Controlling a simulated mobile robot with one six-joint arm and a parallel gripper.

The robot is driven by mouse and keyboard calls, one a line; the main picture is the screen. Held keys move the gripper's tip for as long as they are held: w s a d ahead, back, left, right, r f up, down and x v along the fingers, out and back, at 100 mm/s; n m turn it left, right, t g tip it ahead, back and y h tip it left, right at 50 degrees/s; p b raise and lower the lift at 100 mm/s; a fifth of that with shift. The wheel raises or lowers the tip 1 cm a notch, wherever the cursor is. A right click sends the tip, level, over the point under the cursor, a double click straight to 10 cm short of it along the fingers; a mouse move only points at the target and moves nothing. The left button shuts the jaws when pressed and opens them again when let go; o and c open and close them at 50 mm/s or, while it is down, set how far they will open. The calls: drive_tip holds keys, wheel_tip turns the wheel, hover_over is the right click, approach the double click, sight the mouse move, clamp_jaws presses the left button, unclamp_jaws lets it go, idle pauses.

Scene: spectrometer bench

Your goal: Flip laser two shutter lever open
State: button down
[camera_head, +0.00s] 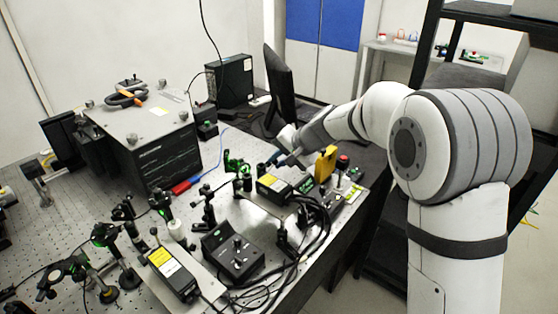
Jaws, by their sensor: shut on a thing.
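Two black laser boxes with yellow labels stand on the bench. One laser (274,187) is at the bench's right side, just below my gripper in the picture; the other laser (173,272) is at the front. I cannot read which one is laser two. My gripper (277,160) reaches in from the right, by the far end of the right laser. Its jaws are shut on a small part there, which looks to be the shutter lever. The lever itself is too small and covered to make out, so its open or closed position cannot be told.
A black control box (232,252) and loose cables (290,272) lie in front. A monitor (280,88) stands behind.

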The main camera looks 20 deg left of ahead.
drive_tip(key=c, duration=1.4)
unclamp_jaws()
drive_tip(key=shift+c, duration=0.2)
drive_tip(key=b+v, duration=0.1)
drive_tip(key=v, duration=0.6)
drive_tip(key=shift+d+r, duration=0.25)
drive_tip(key=shift+s, duration=0.2)
drive_tip(key=s+d+f+h, duration=0.2)
drive_tip(key=s+d+h, duration=0.2)
drive_tip(key=s+d, duration=0.9)
drive_tip(key=s+d+f+n+h, duration=0.1)
drive_tip(key=s+d+h, duration=0.3)
drive_tip(key=s+d, duration=1)
drive_tip(key=d+f, duration=0.1)
drive_tip(key=d, duration=0.2)
drive_tip(key=shift+d+f, duration=0.25)
drive_tip(key=shift+f, duration=0.05)
